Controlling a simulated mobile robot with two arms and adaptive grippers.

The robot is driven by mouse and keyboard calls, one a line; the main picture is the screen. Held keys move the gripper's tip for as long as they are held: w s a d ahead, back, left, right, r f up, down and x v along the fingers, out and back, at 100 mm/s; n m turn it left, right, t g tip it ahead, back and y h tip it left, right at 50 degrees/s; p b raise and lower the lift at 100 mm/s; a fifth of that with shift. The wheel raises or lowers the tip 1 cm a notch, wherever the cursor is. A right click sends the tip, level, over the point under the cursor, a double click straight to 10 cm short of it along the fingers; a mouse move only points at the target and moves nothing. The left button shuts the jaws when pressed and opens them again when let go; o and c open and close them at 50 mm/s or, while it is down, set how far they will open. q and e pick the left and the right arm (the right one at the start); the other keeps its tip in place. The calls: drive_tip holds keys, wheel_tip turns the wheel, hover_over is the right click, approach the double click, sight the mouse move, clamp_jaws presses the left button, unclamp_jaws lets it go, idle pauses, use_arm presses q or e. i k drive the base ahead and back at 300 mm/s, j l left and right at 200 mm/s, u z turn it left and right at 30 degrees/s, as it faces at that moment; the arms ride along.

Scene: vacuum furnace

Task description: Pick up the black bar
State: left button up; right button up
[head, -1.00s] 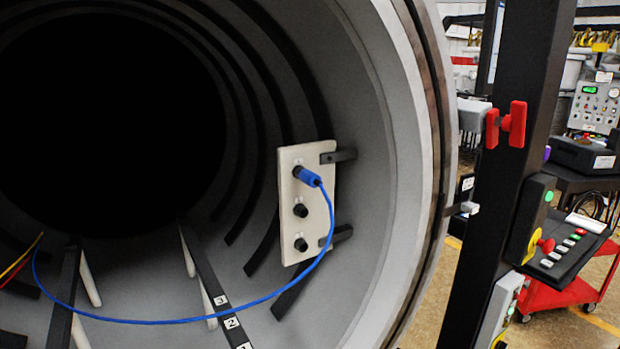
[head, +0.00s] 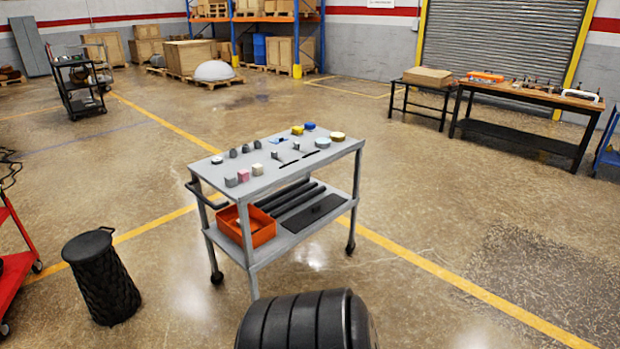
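Several long black bars (head: 290,199) lie side by side on the lower shelf of a grey wheeled cart (head: 225,176) in the middle of the head view. They lie between an orange bin and a flat dark panel. The cart's upper shelf partly hides them, and I cannot tell which bar the task means. A thin black strip (head: 311,157) also lies on the upper shelf. Neither of my grippers is in view.
The upper shelf holds small blocks, pegs and round pieces. The orange bin (head: 262,231) sits on the lower shelf. A black ribbed stool (head: 101,280) stands at left, a red cart (head: 18,262) at the left edge. A workbench (head: 520,96) stands at back right. Floor around the cart is mostly clear.

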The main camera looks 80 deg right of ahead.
sight(301, 182)
drive_tip(key=l+z, duration=0.2)
drive_tip(key=z, duration=0.25)
drive_tip(key=l+z, duration=0.2)
drive_tip(key=z, duration=0.2)
drive_tip(key=l+z, duration=0.2)
drive_tip(key=z, duration=0.25)
drive_tip(key=i+l+z, duration=0.15)
drive_tip(key=z, duration=0.3)
